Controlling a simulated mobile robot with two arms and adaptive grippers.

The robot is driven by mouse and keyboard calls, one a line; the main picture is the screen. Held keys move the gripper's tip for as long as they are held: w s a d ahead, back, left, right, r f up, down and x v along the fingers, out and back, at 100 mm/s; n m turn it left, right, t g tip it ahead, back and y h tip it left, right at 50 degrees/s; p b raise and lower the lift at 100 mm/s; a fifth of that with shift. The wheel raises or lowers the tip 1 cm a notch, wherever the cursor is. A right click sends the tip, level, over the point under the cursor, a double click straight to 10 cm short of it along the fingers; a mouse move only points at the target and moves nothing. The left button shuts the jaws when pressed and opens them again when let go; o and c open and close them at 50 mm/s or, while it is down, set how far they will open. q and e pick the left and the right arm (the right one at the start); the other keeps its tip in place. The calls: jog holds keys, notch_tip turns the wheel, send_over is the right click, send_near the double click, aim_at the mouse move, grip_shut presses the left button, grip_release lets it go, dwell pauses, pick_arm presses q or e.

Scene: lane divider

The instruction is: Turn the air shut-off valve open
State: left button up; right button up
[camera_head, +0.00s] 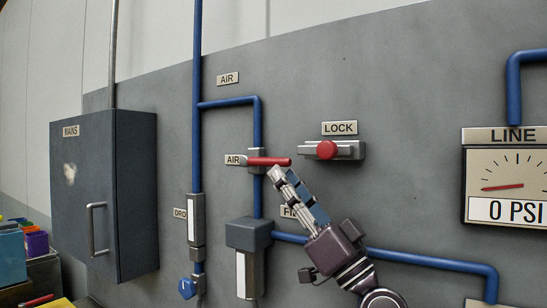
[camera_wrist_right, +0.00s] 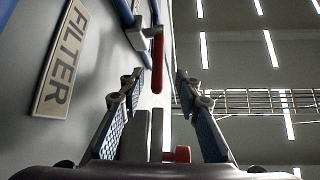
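The air shut-off valve (camera_head: 256,154) sits on the vertical blue pipe, beside an AIR label. Its red handle (camera_head: 272,161) points right, crosswise to the pipe. My right gripper (camera_head: 279,177) is just below the handle, its fingers pointing up. In the right wrist view the right gripper (camera_wrist_right: 158,82) is open and empty. The red handle (camera_wrist_right: 157,62) shows between and beyond its fingertips there; I cannot tell whether they touch it. My left gripper is not in view.
A LOCK latch with a red knob (camera_head: 327,150) is right of the handle. The line gauge (camera_head: 507,190) reads 0 PSI. A filter (camera_head: 247,262) hangs below the valve. The MAINS cabinet (camera_head: 90,190) juts out at left. A FILTER label (camera_wrist_right: 66,62) is beside my gripper.

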aim_at(272, 162)
jog(key=p+x, duration=0.1)
jog(key=x, duration=0.3)
jog(key=shift+w+a+r, duration=0.1)
jog(key=shift+w, duration=0.15)
jog(key=shift+w+a+r+p, duration=0.3)
jog(key=shift+w+r, duration=0.05)
jog(key=shift+w, duration=0.05)
jog(key=shift+s, duration=0.1)
jog(key=c, duration=0.7)
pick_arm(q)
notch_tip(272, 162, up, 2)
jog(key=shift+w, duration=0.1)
pick_arm(e)
grip_shut()
